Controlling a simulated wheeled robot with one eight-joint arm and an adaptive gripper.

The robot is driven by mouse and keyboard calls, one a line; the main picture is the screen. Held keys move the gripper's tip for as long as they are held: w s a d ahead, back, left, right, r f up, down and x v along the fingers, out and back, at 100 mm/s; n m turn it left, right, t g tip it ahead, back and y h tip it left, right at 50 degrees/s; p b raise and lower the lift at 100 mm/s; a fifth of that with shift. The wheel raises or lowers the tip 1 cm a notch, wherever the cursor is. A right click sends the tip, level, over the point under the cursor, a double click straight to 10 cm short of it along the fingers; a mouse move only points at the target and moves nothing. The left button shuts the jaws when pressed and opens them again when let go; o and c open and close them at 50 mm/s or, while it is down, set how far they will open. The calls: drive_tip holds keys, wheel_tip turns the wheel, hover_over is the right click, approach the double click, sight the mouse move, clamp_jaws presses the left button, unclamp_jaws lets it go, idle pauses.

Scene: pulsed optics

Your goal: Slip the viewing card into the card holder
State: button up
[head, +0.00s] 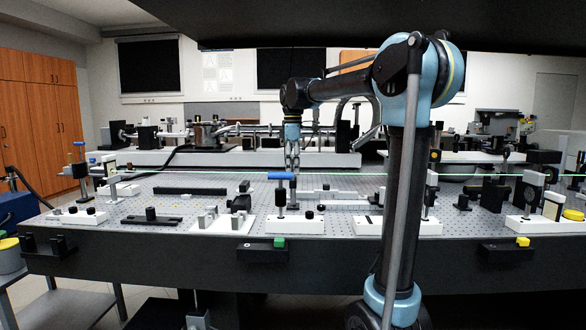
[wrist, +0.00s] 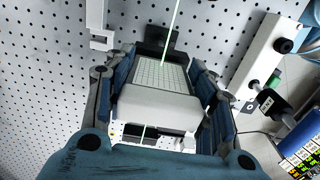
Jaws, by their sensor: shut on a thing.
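In the wrist view my gripper (wrist: 163,72) has its blue-and-dark fingers on both sides of a pale block with a white gridded face, which I take to be the viewing card (wrist: 158,76). The fingers are shut on it. A black piece (wrist: 157,37) shows just beyond the gridded face; I cannot tell whether it belongs to the card or is the card holder. In the head view my gripper (head: 292,163) points down over the optical table, behind a blue-handled tool. The card is too small to make out there, and I cannot identify the card holder for certain.
The blue-handled tool (head: 280,190) stands on a white base in front of my gripper. In the wrist view a white bar (wrist: 262,48) lies at the right. Bare table shows at left.

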drive_tip(key=shift+f, duration=0.7)
drive_tip(key=o, duration=1.6)
drive_tip(key=shift+w+r, duration=0.1)
drive_tip(key=shift+r, duration=7.8)
drive_tip(key=s+d, duration=0.1)
drive_tip(key=s, duration=0.3)
drive_tip(key=s+d, duration=0.1)
drive_tip(key=s, duration=0.4)
drive_tip(key=s+d, duration=0.1)
drive_tip(key=s, duration=0.3)
drive_tip(key=shift+s+d, duration=0.3)
